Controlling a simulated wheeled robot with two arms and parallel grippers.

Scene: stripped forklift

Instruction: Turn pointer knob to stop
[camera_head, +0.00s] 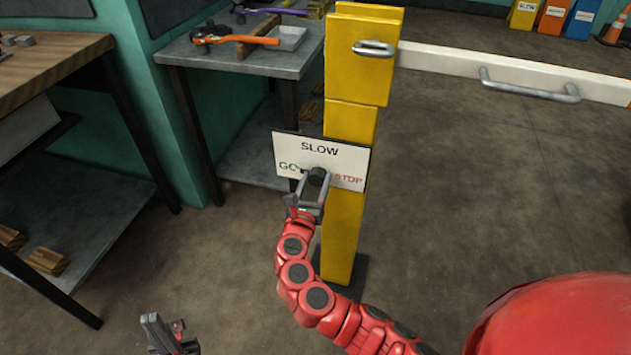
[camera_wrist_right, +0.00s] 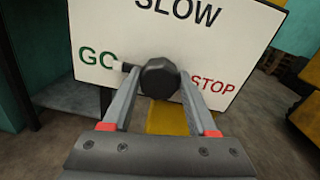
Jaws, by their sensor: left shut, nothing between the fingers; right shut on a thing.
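A white sign plate (camera_head: 290,155) reads SLOW at the top, GO at the left and STOP at the right, and is fixed on a yellow post (camera_head: 345,235). My right gripper (camera_head: 314,183) is at the lower middle of the plate. In the right wrist view the dark pointer knob (camera_wrist_right: 160,78) sits between its fingers, which are shut on it. The knob's pointer has a white tip (camera_wrist_right: 122,67) that points left, at GO. In the head view the gripper mostly hides the knob. My left gripper (camera_head: 165,334) is low at the bottom left, shut and empty, away from the post.
A white barrier arm with a metal handle (camera_head: 530,90) runs right from the post. A grey workbench (camera_head: 240,58) with tools stands behind left, and a wooden-topped bench (camera_head: 45,68) is at far left. The floor right of the post is open.

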